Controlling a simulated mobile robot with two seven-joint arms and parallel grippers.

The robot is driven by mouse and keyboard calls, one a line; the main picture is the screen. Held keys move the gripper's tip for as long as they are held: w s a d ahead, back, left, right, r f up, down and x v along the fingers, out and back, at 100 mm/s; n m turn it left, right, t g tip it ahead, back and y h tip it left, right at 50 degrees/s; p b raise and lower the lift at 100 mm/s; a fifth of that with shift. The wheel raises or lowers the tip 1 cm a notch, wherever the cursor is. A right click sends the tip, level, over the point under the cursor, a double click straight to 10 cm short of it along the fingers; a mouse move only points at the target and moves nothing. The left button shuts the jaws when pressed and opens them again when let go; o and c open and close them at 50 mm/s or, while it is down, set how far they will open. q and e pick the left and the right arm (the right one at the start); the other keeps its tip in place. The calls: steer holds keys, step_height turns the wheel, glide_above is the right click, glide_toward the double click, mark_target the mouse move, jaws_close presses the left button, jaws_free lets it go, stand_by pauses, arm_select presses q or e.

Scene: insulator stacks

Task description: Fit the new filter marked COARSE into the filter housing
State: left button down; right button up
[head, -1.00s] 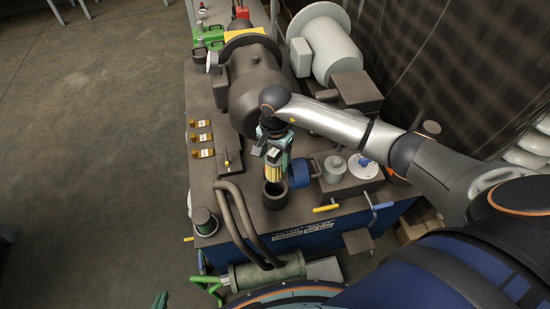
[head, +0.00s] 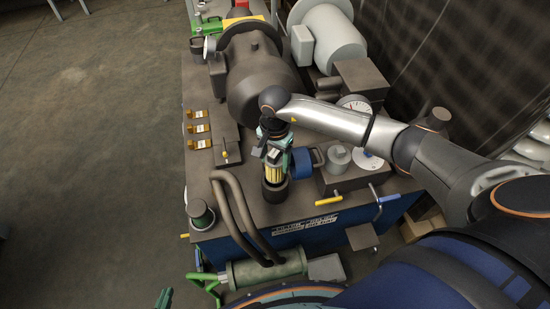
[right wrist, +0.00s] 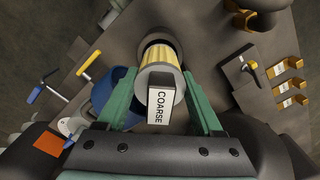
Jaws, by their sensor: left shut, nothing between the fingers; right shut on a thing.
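The COARSE filter (head: 272,173) has a yellow pleated body and a pale end cap. Its white tab reading COARSE faces the right wrist camera (right wrist: 159,106). My right gripper (head: 273,156) is shut on this tab, with green fingers on both sides in the right wrist view (right wrist: 163,98). The filter housing (head: 274,192) is a dark open cylinder on the bench top. The filter stands roughly upright in line with its mouth, and its lower end appears to be inside the rim; the depth is hidden. My left gripper (head: 163,298) shows only as a green tip at the bottom edge, shut and empty.
A blue round part (head: 300,163) sits close right of the housing. Dark curved pipes (head: 232,212) rise to its left. Yellow-handled (head: 329,201) and blue-handled (head: 388,198) levers are at the front right. Several yellow tagged parts (head: 198,129) lie at the left.

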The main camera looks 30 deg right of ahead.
arm_select(q)
steer(key=shift+w+r, duration=0.25)
steer(key=shift+w, duration=0.2)
steer(key=shift+f, duration=0.2)
steer(key=shift+s+f, duration=0.15)
steer(key=shift+s, duration=0.1)
steer(key=shift+s+a, duration=0.1)
steer(key=shift+f+b, duration=0.25)
steer(key=shift+b, duration=0.1)
steer(key=shift+r, duration=0.1)
stand_by(0.4)
steer(key=shift+w, duration=0.3)
steer(key=shift+d, duration=0.2)
stand_by(0.3)
